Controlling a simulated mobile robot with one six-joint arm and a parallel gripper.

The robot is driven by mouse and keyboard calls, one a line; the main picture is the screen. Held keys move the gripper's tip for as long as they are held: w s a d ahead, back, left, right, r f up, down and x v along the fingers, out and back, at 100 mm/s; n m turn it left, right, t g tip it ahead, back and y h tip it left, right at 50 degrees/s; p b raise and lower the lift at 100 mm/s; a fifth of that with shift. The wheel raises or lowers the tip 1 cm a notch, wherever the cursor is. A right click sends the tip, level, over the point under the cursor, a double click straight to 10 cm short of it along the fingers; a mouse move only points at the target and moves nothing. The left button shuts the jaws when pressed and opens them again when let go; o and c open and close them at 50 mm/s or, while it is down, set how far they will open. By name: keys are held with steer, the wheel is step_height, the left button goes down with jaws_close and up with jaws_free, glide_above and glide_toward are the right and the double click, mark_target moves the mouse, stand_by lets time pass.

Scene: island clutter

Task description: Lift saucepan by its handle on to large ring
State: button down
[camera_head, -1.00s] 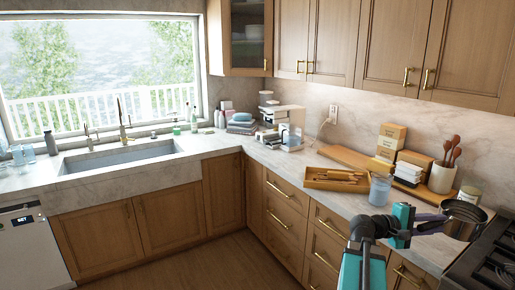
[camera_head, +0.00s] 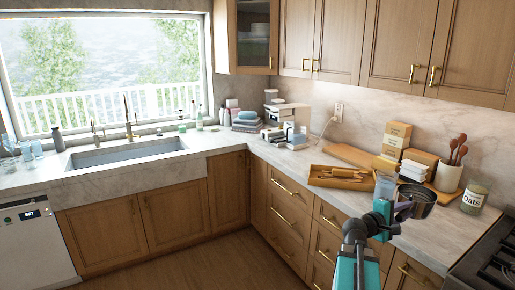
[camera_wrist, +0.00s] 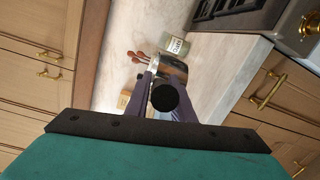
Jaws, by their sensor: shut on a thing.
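The steel saucepan (camera_head: 417,204) is held over the counter, left of the stove, in the head view. Its bowl also shows beyond the fingers in the wrist view (camera_wrist: 174,67). My gripper (camera_head: 396,212) is shut on its dark handle, whose round black end (camera_wrist: 165,97) faces the wrist camera. The purple fingers (camera_wrist: 166,88) lie on both sides of the handle. The stove (camera_head: 490,268) is at the lower right with dark grates, partly cut off by the frame. I cannot tell which ring is the large one.
An oats jar (camera_head: 474,198) and a utensil crock (camera_head: 449,177) stand behind the pan. A clear cup (camera_head: 384,187) is close to its left, near a wooden tray (camera_head: 341,184). Bare counter (camera_head: 437,228) lies between pan and stove.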

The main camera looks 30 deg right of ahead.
steer(key=w+a+f+n+t+y+b, duration=0.1)
steer(key=w+a+f+n+t, duration=0.2)
steer(key=w, duration=0.4)
steer(key=w+a+f+n+t+y+b, duration=0.1)
steer(key=w+a+n+t, duration=0.2)
steer(key=w+t, duration=0.3)
steer(key=w+a+f+n+t+y+b, duration=0.1)
steer(key=w+a+f+n+t+y, duration=0.4)
steer(key=w+a, duration=0.5)
steer(key=w+a+f+n+t+y+b, duration=0.1)
steer(key=w+a+f+n+t+y, duration=0.25)
steer(key=w+a+y, duration=0.6)
steer(key=s+a+f+n+g+y+b, duration=0.1)
steer(key=s+a+f+n+g+y, duration=0.1)
steer(key=a, duration=1)
steer(key=s+a+f+n+g+y+b, duration=0.2)
steer(key=a+n+y, duration=0.5)
steer(key=a, duration=0.6)
steer(key=s+a+f+n+g+y+b, duration=0.1)
steer(key=s+a+f+n+g+y, duration=0.2)
steer(key=a, duration=0.9)
step_height(320, 180, down, 2)
steer(key=n+y, duration=0.2)
steer(key=y, duration=0.1)
steer(key=shift+s+a+f, duration=0.15)
steer(key=shift+s+a, duration=0.05)
steer(key=shift+s, duration=0.2)
